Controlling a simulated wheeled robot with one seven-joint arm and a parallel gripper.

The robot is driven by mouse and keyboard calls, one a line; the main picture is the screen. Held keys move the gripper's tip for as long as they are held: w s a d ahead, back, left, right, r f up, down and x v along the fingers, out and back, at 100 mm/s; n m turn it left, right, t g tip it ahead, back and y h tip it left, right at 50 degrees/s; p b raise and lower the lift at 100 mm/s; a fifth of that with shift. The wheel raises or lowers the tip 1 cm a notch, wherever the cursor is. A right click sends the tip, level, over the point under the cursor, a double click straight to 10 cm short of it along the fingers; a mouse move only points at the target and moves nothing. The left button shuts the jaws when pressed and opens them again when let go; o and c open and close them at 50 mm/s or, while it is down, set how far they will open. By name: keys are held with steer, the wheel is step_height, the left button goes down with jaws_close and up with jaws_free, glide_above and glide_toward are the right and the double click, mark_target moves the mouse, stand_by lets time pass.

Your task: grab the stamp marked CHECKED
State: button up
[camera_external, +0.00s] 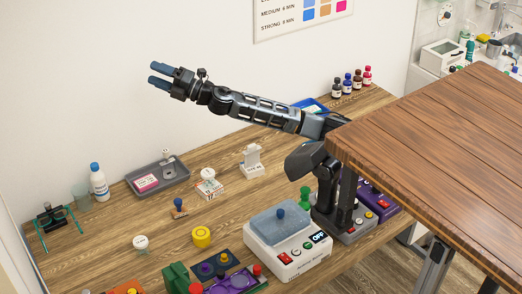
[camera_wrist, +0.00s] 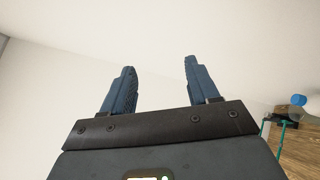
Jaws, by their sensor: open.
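My gripper (camera_external: 154,73) is raised high in front of the white wall, open and empty. In the wrist view its two blue fingers (camera_wrist: 158,68) stand apart with only wall between them. A small stamp-like piece with a wooden handle and dark blue base (camera_external: 179,208) stands on the wooden workbench (camera_external: 110,225), well below my gripper. No marking on it is readable, and I cannot tell whether it is the CHECKED stamp. No word CHECKED can be read in either view.
A grey tray (camera_external: 178,179) holds a pink-and-white item. A white bottle (camera_external: 98,184) and teal stand (camera_external: 67,217) are at left. A yellow round piece (camera_external: 202,237) and white machine (camera_external: 290,263) are in front. A raised wooden table (camera_external: 440,140) covers the right side.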

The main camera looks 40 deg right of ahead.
steer(key=s+a+f+n+g+y, duration=0.4)
steer(key=s+a+n+g, duration=0.4)
steer(key=s+a+f+n+g+h, duration=0.45)
steer(key=s+f+n+g, duration=0.3)
steer(key=f, duration=0.45)
steer(key=m+t+h, duration=0.1)
steer(key=t+h, duration=0.2)
steer(key=h, duration=0.9)
glide_above(179, 199)
steer(key=s, duration=0.2)
step_height(179, 199, down, 16)
steer(key=shift+g+y, duration=0.25)
steer(key=shift+d+p+x, duration=0.1)
steer(key=shift+d+x, duration=0.1)
steer(key=shift+x, duration=0.95)
steer(key=shift+d+p+x, duration=0.15)
steer(key=shift+d+x, duration=0.1)
steer(key=shift+x, duration=0.9)
steer(key=shift+d+p+x, duration=0.1)
steer(key=shift+d+x, duration=0.1)
steer(key=shift+x, duration=0.9)
steer(key=shift+w+f, duration=0.1)
steer(key=shift+f, duration=0.05)
steer(key=shift+c, duration=0.4)
jaws_close()
